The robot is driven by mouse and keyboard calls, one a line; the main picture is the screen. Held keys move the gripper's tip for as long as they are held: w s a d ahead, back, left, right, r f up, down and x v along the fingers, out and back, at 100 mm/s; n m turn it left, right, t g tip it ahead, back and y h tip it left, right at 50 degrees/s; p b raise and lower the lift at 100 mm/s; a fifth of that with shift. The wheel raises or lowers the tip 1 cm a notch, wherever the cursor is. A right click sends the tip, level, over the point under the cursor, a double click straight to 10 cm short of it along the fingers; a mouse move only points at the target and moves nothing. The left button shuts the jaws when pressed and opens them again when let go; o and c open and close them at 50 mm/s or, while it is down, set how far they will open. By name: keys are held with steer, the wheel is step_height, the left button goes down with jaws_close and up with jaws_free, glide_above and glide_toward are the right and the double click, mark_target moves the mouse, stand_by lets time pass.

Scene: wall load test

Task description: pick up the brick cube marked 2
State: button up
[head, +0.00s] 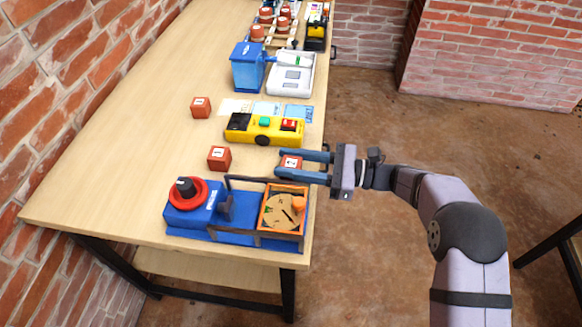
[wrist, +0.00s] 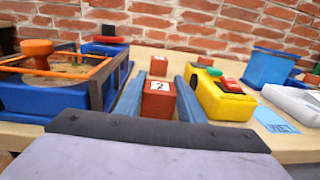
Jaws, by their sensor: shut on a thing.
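The brick cube marked 2 (wrist: 158,100) is a red-brown cube with a white number label, between the two blue fingers of my gripper (wrist: 159,88) in the wrist view. In the head view this cube (head: 291,161) is near the table's right edge, and my gripper (head: 284,164) reaches it from the right. My gripper is shut on it. I cannot tell whether the cube rests on the table or is slightly raised. A second similar cube (head: 220,158) sits to its left on the table; it shows beyond the held cube in the wrist view (wrist: 158,65).
A yellow box (head: 264,129) with green and red buttons stands just behind my gripper. A blue station (head: 235,222) with a red-ringed knob and orange frame is in front. Another cube (head: 201,107) lies farther back. The table's (head: 130,130) left part is clear.

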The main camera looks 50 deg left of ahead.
mark_target(291, 163)
step_height(291, 163, up, 10)
steer(key=shift+r, duration=0.1)
stand_by(0.6)
